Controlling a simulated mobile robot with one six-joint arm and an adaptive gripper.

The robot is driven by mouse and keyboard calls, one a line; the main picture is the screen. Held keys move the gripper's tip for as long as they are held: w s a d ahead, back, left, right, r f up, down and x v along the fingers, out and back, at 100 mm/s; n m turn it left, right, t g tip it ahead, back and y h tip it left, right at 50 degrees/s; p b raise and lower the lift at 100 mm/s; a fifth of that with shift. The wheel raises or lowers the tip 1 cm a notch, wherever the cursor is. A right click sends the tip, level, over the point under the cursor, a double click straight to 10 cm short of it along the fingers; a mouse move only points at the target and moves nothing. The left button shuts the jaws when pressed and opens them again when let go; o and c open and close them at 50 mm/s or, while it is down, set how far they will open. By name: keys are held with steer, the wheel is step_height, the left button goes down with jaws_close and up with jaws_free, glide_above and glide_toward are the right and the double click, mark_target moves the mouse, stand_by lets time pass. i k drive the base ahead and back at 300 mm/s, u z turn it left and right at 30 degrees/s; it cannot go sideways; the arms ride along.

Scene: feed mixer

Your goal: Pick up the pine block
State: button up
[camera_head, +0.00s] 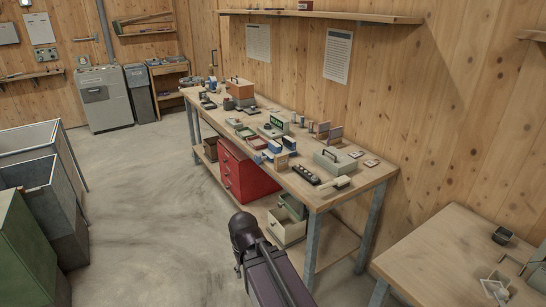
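A long wooden workbench (368,179) stands against the plank wall with many small items on it. A pale, light-wood-coloured piece (342,182) lies near its front right end; it may be the pine block, but it is too small to be sure. Several small upright brownish pieces (335,132) stand near the back edge, and I cannot tell what they are made of. Part of my dark arm rises from the bottom middle, in front of the bench. My gripper's fingers do not show.
A grey metal box (334,160) and a dark strip (306,174) lie near the pale piece. A red drawer cabinet (245,174) and open bins (287,226) sit below. Another table (440,262) stands at right, grey bins (50,175) at left. The floor between is clear.

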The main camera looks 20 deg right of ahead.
mark_target(281, 159)
steer(key=u, duration=0.05)
steer(key=i, duration=1.15)
steer(key=u, duration=0.1)
